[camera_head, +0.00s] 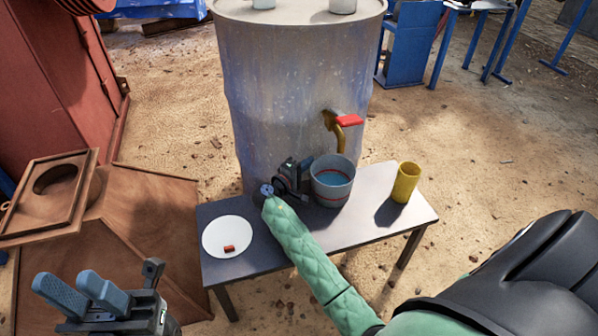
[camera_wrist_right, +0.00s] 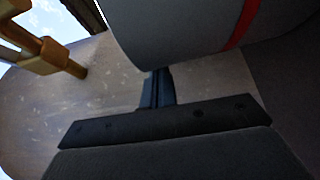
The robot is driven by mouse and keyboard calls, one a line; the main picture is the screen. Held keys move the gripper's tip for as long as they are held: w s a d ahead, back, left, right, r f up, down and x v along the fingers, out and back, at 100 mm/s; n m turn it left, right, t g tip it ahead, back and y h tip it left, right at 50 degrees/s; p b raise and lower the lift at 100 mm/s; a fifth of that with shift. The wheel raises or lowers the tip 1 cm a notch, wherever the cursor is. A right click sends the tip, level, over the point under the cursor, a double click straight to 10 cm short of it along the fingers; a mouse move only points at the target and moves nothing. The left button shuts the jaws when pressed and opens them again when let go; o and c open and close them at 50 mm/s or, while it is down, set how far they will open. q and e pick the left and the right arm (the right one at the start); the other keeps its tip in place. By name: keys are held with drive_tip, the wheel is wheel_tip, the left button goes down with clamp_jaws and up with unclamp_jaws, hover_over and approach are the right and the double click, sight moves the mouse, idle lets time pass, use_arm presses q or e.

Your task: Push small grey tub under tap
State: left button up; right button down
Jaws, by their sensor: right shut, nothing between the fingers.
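The small grey tub (camera_head: 331,188) has a red stripe and a bluish inside. It stands upright on the bench (camera_head: 270,255), in front of the drum. The brass tap (camera_head: 331,121) with its red handle (camera_head: 349,120) sticks out of the drum; its spout comes down just above the tub's back rim in the head view. My right gripper (camera_head: 306,177) is shut and empty beside the tub's left side; its contact is unclear. The right wrist view shows the tub (camera_wrist_right: 190,35) close, the tap (camera_wrist_right: 45,55) and the shut fingers (camera_wrist_right: 157,88). My left gripper (camera_head: 82,296) is open and empty, away from the bench.
A white plate (camera_head: 228,232) with a small red block (camera_head: 229,249) lies at the bench's left end. A yellow cup (camera_head: 405,183) stands right of the tub. The large grey drum (camera_head: 290,80) rises behind the bench. Wooden panels (camera_head: 130,225) stand at left.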

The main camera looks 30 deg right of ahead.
drive_tip(key=shift+x, duration=0.8)
drive_tip(key=shift+s+r+p, duration=0.1)
drive_tip(key=shift+s+p, duration=0.7)
drive_tip(key=shift+s, duration=0.65)
